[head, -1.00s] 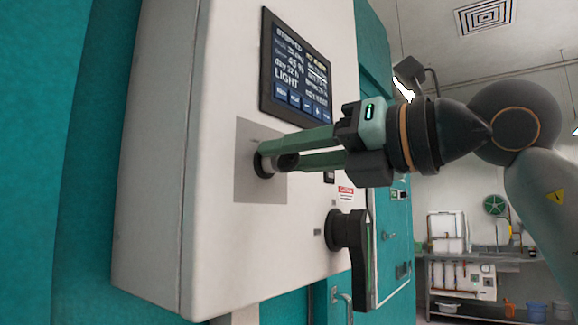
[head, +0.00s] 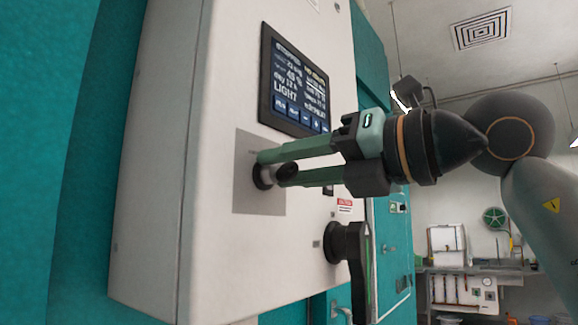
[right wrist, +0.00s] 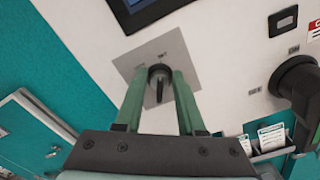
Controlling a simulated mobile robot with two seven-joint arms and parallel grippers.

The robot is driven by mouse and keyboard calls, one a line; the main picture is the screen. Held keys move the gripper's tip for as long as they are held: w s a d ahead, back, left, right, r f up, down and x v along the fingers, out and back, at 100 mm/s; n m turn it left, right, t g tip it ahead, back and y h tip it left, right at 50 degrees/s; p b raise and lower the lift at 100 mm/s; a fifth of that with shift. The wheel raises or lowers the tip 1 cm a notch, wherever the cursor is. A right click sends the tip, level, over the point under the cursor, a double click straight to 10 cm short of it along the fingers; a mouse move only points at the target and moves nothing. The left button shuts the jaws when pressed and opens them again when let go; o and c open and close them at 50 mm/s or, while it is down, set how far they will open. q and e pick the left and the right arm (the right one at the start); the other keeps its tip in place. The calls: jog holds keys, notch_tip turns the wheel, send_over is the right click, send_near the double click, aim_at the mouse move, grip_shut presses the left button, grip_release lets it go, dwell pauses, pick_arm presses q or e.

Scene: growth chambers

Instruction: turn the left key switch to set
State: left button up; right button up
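The left key switch (head: 261,177) is a round dark switch on a grey square plate (head: 245,200) on the white panel, below the screen. Its black key (right wrist: 159,88) sticks out towards my right wrist camera and looks roughly upright in that picture. My right gripper (head: 272,170) reaches in from the right with its two green fingers on either side of the key. In the right wrist view the right gripper (right wrist: 161,75) shows a gap between each finger and the key, so it is open around it. The switch's position labels are too small to read. My left gripper is out of view.
A screen (head: 294,85) sits just above the switch plate. A large black handle (head: 350,255) juts out from the panel at lower right, under my right gripper. A red-and-white label (head: 344,205) is beside it. The left part of the panel is bare.

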jog(key=shift+s+d, duration=0.1)
jog(key=shift+d, duration=0.05)
pick_arm(q)
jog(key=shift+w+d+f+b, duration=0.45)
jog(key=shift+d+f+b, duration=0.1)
jog(key=shift+b, duration=0.65)
pick_arm(e)
jog(key=v, duration=1.2)
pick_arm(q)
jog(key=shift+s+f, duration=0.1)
